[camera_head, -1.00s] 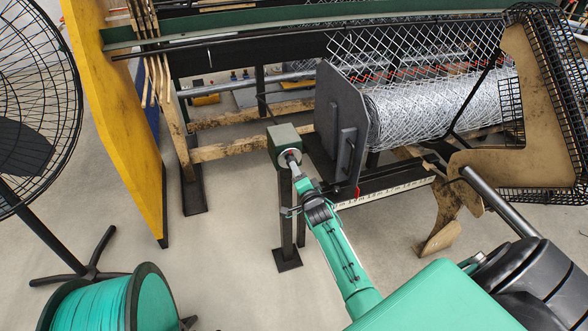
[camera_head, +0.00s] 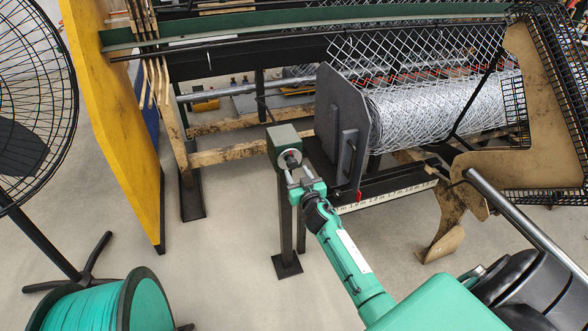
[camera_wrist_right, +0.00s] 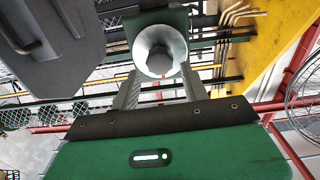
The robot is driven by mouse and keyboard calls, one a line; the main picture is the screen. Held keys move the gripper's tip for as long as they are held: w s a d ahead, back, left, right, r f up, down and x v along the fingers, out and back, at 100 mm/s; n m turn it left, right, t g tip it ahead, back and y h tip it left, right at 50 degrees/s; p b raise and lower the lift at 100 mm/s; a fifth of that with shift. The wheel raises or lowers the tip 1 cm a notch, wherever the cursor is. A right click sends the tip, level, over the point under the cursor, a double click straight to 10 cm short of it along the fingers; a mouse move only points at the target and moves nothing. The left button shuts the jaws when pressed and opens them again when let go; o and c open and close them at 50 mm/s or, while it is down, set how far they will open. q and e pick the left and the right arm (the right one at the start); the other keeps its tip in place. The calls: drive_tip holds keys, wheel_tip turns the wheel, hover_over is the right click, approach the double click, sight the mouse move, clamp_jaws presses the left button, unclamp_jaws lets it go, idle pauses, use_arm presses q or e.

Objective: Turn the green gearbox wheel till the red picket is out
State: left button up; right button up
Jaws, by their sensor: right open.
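The green gearbox (camera_head: 282,138) stands on a dark post, with its pale round wheel (camera_head: 289,158) facing me. My right gripper (camera_head: 299,174) is open just in front of and below the wheel. In the right wrist view, the wheel (camera_wrist_right: 160,45) sits ahead of the two spread fingers (camera_wrist_right: 161,90), and nothing is held between them. A small red mark shows at the wheel's lower edge. Red-orange strands (camera_head: 400,72) show behind the chain-link mesh; I cannot tell whether one is the red picket. My left gripper is not in view.
A roll of chain-link mesh (camera_head: 430,108) lies right of the gearbox, behind a dark end plate (camera_head: 342,125) close to my gripper. A yellow panel (camera_head: 120,130) and a black fan (camera_head: 35,90) stand left. A green spool (camera_head: 100,305) is at lower left. Floor between is clear.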

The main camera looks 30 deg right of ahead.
sight(294, 166)
drive_tip(key=n, duration=0.5)
drive_tip(key=shift+n, duration=0.3)
drive_tip(key=n, duration=0.3)
drive_tip(key=shift+b, duration=0.35)
drive_tip(key=n, duration=0.8)
drive_tip(key=shift+w+n, duration=0.2)
drive_tip(key=shift+n, duration=0.4)
drive_tip(key=b+x, duration=0.1)
drive_tip(key=x, duration=0.2)
drive_tip(key=shift+f, duration=0.15)
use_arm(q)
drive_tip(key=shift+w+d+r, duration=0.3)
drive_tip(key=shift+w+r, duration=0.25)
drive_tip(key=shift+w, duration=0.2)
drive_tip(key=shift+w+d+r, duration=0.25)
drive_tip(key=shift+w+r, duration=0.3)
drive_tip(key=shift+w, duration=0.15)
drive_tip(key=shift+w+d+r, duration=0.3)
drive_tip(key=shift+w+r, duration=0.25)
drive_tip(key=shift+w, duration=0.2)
use_arm(e)
drive_tip(key=shift+w+d, duration=0.15)
drive_tip(key=shift+w, duration=0.1)
